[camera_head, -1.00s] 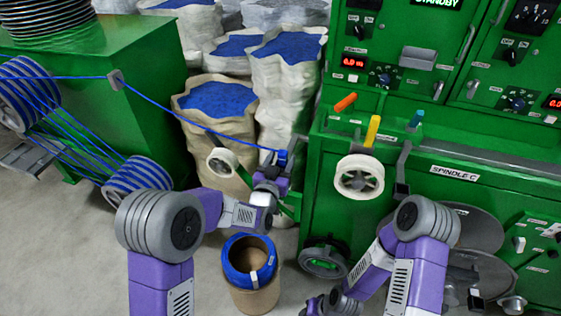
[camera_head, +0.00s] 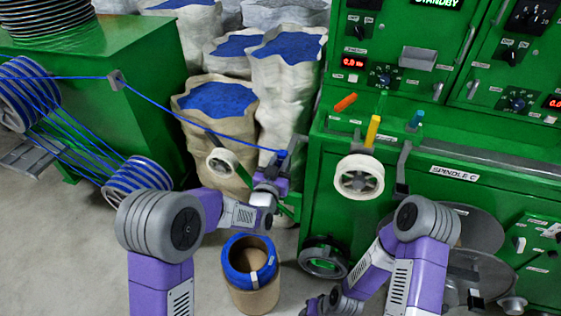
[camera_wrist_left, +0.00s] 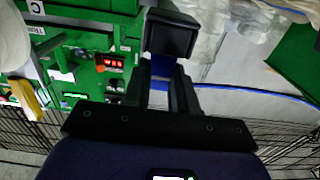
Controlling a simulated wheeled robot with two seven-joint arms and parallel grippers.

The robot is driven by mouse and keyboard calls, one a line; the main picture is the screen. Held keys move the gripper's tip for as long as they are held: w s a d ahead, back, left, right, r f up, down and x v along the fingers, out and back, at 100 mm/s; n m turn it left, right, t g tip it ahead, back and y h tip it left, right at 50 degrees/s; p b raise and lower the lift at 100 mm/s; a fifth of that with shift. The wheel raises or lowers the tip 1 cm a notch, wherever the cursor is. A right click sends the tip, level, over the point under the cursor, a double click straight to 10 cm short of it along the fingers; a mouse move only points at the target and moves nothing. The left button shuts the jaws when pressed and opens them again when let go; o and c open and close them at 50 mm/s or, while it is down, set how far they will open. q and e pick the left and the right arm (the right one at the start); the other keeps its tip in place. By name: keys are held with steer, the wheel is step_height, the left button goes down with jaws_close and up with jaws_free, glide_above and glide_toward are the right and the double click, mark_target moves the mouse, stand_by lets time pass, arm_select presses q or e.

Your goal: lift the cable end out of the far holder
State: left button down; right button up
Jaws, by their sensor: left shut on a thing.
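The blue cable (camera_head: 190,126) runs from the guide (camera_head: 115,79) on the left green machine down to my left gripper (camera_head: 283,160). My left gripper is shut on the cable's end beside the left edge of the spindle machine. In the left wrist view, blue shows between the dark fingers (camera_wrist_left: 166,72), and the cable (camera_wrist_left: 255,91) leads off to the right. The far holder is not clear behind my gripper, so I cannot tell whether the end still touches it. My right arm comes in at the lower right; its gripper is not clearly visible.
Sacks of blue pellets (camera_head: 218,98) stand behind my left gripper. A white spool (camera_head: 359,177) sits on the spindle machine's front (camera_head: 330,180). Bare floor lies at the lower left.

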arm_select(q)
steer(key=shift+r+p, duration=0.3)
steer(key=shift+r, duration=0.6)
stand_by(0.9)
steer(key=shift+r, duration=0.15)
steer(key=shift+r+p, duration=1.45)
steer(key=shift+r, duration=1.3)
